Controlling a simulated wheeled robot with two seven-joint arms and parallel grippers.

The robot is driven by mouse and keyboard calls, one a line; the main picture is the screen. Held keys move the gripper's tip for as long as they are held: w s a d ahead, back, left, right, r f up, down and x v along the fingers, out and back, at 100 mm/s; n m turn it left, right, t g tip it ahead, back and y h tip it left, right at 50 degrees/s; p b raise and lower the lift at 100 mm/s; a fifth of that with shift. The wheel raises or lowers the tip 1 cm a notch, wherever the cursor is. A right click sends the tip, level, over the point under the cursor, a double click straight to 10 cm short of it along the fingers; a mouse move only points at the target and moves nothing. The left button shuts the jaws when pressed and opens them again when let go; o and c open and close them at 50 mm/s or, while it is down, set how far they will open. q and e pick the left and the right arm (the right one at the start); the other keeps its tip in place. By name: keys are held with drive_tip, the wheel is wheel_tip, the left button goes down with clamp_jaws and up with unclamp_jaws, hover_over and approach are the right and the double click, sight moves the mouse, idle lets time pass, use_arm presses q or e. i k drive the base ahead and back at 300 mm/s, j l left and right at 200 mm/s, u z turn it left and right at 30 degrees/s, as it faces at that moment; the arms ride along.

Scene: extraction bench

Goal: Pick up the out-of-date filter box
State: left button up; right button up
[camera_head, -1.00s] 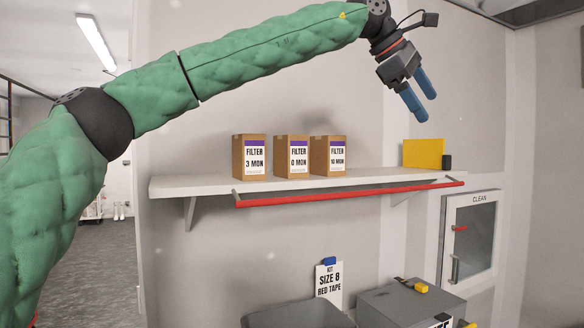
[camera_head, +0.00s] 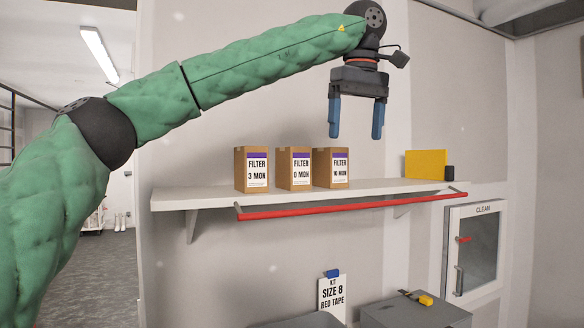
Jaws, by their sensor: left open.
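Three brown filter boxes with purple-topped white labels stand upright in a row on a white wall shelf (camera_head: 400,187). The middle box (camera_head: 282,160) reads "FILTER 0 MON". My right gripper is not in view.
A red rail (camera_head: 340,206) runs along the shelf's front edge. A yellow block (camera_head: 426,164) and a small black item (camera_head: 449,173) stand at the shelf's right end. Below are a "KIT SIZE 8 RED TAPE" sign (camera_head: 332,294), grey bins (camera_head: 415,312) and a "CLEAN" cabinet (camera_head: 473,250).

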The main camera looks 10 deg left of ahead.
sight(293, 163)
drive_tip(key=i+j, duration=0.75)
drive_tip(key=j, duration=0.1)
